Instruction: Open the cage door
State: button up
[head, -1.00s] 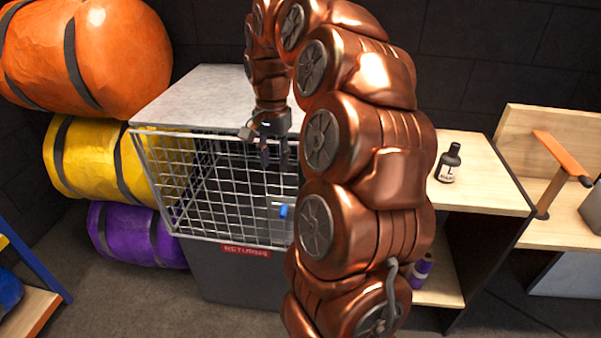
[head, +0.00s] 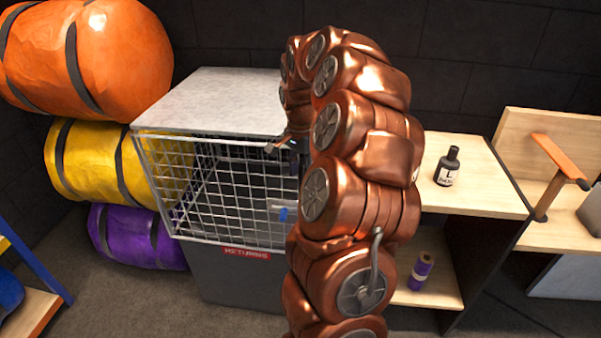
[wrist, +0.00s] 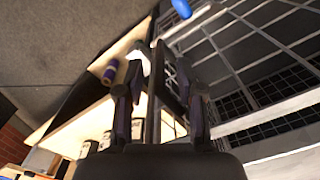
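The cage (head: 205,95) has a pale top slab over a dark interior, with a wire-mesh door (head: 215,185) across its front. I see no clear gap at the door's edge, but my arm hides its right side. My gripper (wrist: 150,65) is at the cage's upper right front, mostly hidden by my arm in the head view. Its fingers are apart, with a thin dark upright edge between them; contact is unclear.
A red label (head: 247,253) is below the door. Orange (head: 95,55), yellow (head: 95,160) and purple (head: 130,237) rolls are stacked at left. A wooden shelf unit (head: 480,180) at right carries a dark bottle (head: 447,167) and a purple bottle (head: 421,272). Floor in front is clear.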

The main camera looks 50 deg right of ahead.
jog(key=shift+f, duration=0.75)
grip_shut()
